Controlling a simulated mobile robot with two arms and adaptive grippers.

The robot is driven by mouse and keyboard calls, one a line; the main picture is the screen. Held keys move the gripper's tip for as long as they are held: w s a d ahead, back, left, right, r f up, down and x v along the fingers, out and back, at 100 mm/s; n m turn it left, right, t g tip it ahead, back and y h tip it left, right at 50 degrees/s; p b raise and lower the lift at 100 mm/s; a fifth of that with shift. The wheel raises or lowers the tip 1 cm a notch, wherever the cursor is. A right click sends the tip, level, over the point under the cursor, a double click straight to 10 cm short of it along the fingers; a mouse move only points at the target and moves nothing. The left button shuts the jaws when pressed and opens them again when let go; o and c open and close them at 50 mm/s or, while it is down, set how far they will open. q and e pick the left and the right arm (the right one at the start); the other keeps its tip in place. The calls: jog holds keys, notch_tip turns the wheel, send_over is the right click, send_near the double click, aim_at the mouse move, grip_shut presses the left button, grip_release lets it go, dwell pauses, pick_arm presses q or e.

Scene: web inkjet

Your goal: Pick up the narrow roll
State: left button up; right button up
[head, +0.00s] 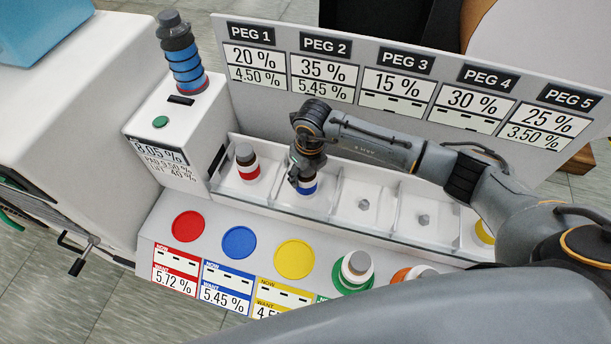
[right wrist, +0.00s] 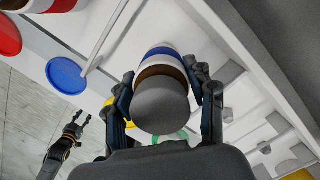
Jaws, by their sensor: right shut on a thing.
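My right gripper (head: 300,172) reaches down into the PEG 2 compartment and is shut on a roll with a blue and white band (head: 308,187), partly hidden by the gripper. In the right wrist view the blue-banded roll (right wrist: 160,105) sits between the two fingers, its round grey end facing the camera. The roll still appears to be inside the compartment; I cannot tell whether it touches the floor. My left gripper (right wrist: 80,120) is open and empty, away from the rolls.
A red-banded roll (head: 247,164) stands in the PEG 1 compartment. PEG 3 and PEG 4 compartments hold only small pegs. Red (head: 188,226), blue (head: 239,242) and yellow (head: 294,259) discs are bare; a roll stands on the green disc (head: 352,281). A stacked blue-banded column (head: 182,62) stands on the white box.

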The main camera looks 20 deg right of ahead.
jog(key=shift+r, duration=0.1)
jog(key=shift+r, duration=0.15)
notch_tip(320, 180, up, 2)
jog(key=shift+w+b, duration=0.1)
jog(key=shift+b, duration=0.95)
jog(key=s+a+r+b, duration=0.2)
jog(key=s+r+b, duration=0.2)
jog(key=s+r, duration=0.6)
jog(key=s, duration=0.4)
jog(key=shift+r, duration=0.3)
jog(key=shift+f, duration=0.1)
